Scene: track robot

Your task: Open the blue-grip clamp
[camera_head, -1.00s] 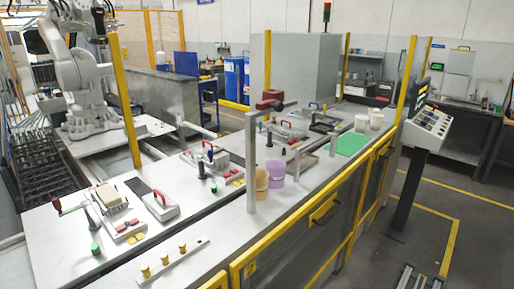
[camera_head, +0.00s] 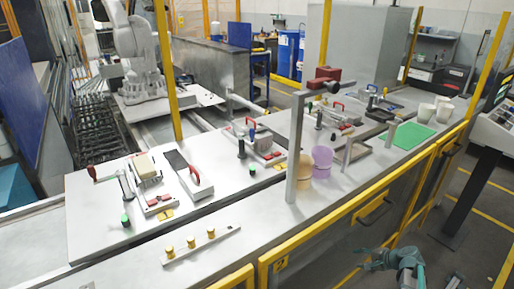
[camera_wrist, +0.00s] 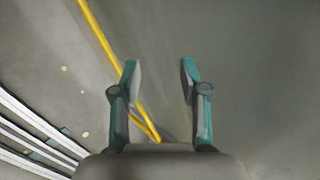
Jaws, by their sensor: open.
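On the workbench in the head view, a small upright blue grip (camera_head: 252,129) shows at the middle fixture, among red handles and grey blocks. It is too small to tell the clamp's jaw state. Another clamp with a dark red grip (camera_head: 93,172) stands at the left fixture, by a wooden-coloured block. My gripper (camera_head: 366,259) is low at the bottom right of the head view, outside the yellow-railed bench front and far from the blue grip. In the wrist view my gripper (camera_wrist: 160,72) has its two teal fingers apart with nothing between them, over grey floor.
A grey upright post (camera_head: 296,150) rises from the bench near purple cups (camera_head: 322,160) and a tan cup. Yellow rails (camera_head: 330,230) edge the bench front. A strip with brass knobs (camera_head: 190,245) lies at the near left. A green mat (camera_head: 407,136) lies right.

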